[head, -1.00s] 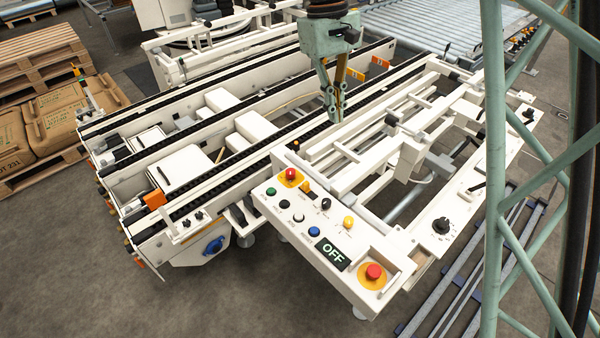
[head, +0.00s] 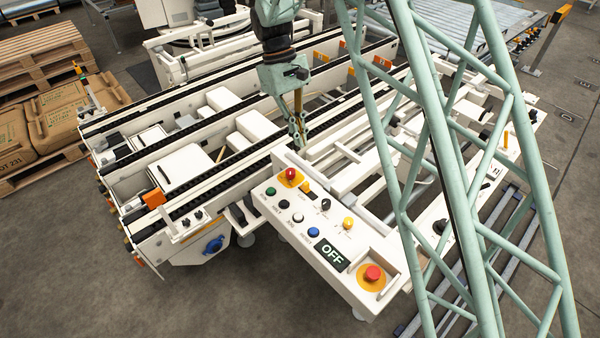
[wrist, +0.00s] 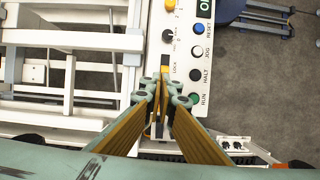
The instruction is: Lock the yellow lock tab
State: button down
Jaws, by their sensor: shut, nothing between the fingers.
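The yellow lock tab (head: 306,187) sits on the white control panel (head: 330,275), beside the red button at its far end. In the wrist view the tab (wrist: 165,72) shows just beyond my fingertips, next to the "LOCK" lettering. My gripper (head: 299,140) is shut and empty. In the head view it hangs pointing down, over the area behind the far end of the panel. In the wrist view the fingertips (wrist: 163,93) appear close to the tab, with a gap in the picture; their height above the panel is hard to tell.
A red button (head: 291,174) stands next to the tab. A black knob (head: 325,204), a yellow knob (head: 348,223), a row of coloured buttons and the "OFF" display (head: 332,254) share the panel. White conveyor rails (head: 200,180) lie to the left.

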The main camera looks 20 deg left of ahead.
aim_at(305, 186)
jog(key=shift+n, duration=0.3)
jog(key=shift+a+f, duration=0.45)
jog(key=shift+f, duration=0.25)
jog(key=shift+a+f, duration=0.45)
jog(key=shift+f, duration=0.25)
jog(key=shift+a+f, duration=0.45)
jog(key=shift+f, duration=0.25)
jog(key=shift+f, duration=0.1)
jog(key=shift+b+x, duration=1.05)
jog(key=shift+x, duration=3.8)
jog(key=shift+d, duration=0.2)
jog(key=shift+s, duration=0.2)
